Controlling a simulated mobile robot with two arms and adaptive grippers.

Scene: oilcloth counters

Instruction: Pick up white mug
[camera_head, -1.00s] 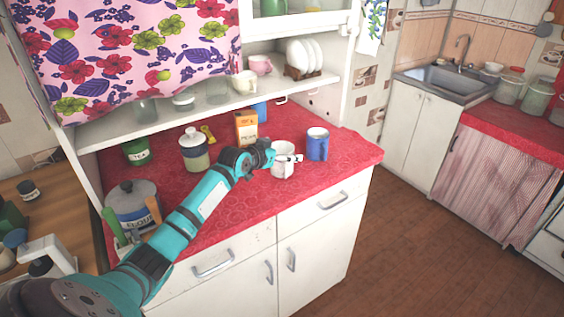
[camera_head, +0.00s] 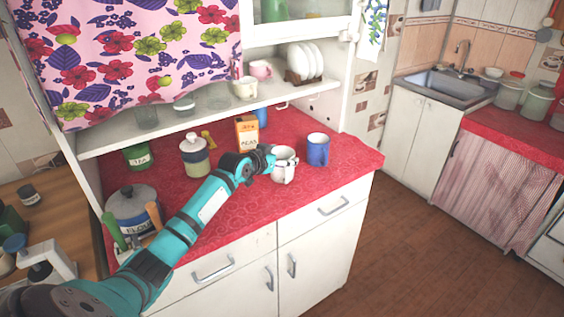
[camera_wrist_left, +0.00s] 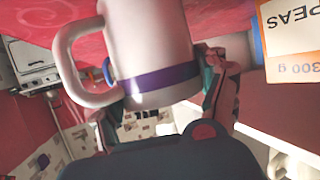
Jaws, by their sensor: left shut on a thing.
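The white mug (camera_head: 284,172) is at the front of the red counter, just left of a blue mug. In the left wrist view the white mug (camera_wrist_left: 150,40) fills the top middle, with a purple band and its handle at the left. My left gripper (camera_head: 276,164) reaches it from the left and is shut on it. In the left wrist view its fingers (camera_wrist_left: 160,95) lie on both sides of the mug. I cannot tell whether the mug's base is clear of the counter. My right gripper is not in view.
The blue mug (camera_head: 317,150) stands close on the right. A peas box (camera_head: 247,133), a jar (camera_head: 194,157), a green tea tin (camera_head: 137,156) and a flour canister (camera_head: 133,210) stand around my arm. A shelf (camera_head: 200,111) overhangs the back. The counter's right front corner is clear.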

